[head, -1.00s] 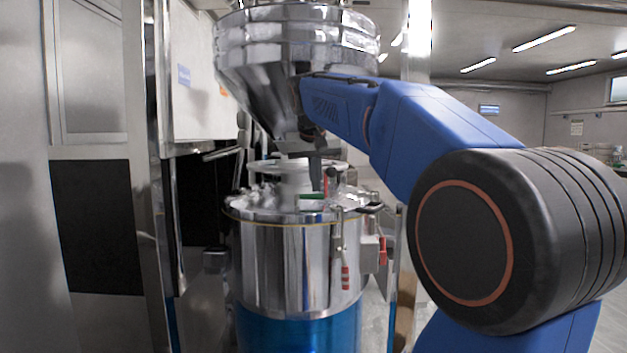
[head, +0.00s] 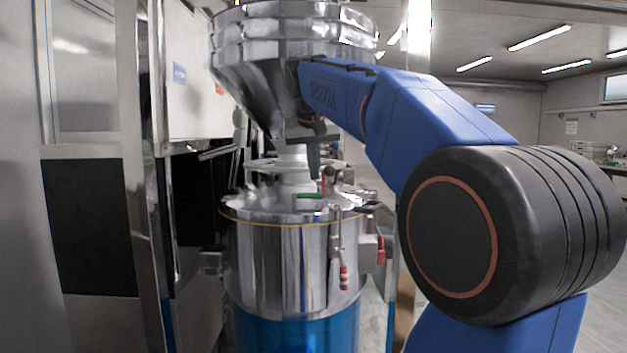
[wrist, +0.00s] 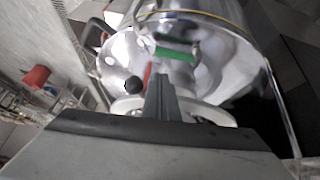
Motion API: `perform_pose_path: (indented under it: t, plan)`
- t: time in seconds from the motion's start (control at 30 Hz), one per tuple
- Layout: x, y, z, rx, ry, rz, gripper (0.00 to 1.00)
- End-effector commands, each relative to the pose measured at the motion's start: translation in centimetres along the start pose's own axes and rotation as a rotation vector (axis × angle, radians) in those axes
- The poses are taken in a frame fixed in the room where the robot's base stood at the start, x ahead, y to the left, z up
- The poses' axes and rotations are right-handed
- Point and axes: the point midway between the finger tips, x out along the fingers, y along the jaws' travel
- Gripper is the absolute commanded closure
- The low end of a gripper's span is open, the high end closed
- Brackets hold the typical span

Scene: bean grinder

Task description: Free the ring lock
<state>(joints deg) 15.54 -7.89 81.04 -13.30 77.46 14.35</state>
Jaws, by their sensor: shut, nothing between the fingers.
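A steel vessel (head: 285,262) with a domed lid stands below a cone-shaped steel hopper (head: 265,75). A pale neck (head: 291,172) with a flat ring (head: 258,164) joins the space between them; the ring also shows in the wrist view (wrist: 212,113). I cannot tell which part is the ring lock. A green handle (head: 309,196) lies by the neck, also in the wrist view (wrist: 175,54). Beside it stand a red lever (wrist: 148,72) and a black ball knob (wrist: 134,84). My gripper (head: 314,172) is shut and empty beside the neck; its fingers (wrist: 162,90) partly hide the ring.
The hopper hangs close above my gripper. Red-handled clamps (head: 344,278) hang on the vessel's side. A steel cabinet (head: 95,170) stands close on the left. Behind my arm, the room on the right looks open, with a cluttered bench (head: 605,160) at its edge.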

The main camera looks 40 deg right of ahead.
Motion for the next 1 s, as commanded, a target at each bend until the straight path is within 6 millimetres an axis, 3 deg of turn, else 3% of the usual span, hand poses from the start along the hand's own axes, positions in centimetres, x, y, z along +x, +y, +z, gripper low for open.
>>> perform_pose_path:
  t: [0.3,0.5,0.7,1.0]
  plan:
    - [-6.3,0.6,-0.3,-0.001,0.003,-0.001,1.0]
    - [-9.2,0.8,-0.3,-0.001,0.002,-0.001,1.0]
    - [-10.5,0.9,-0.3,-0.001,0.001,0.0,1.0]
    - [-10.4,0.7,0.4,-0.01,-0.002,-0.006,1.0]
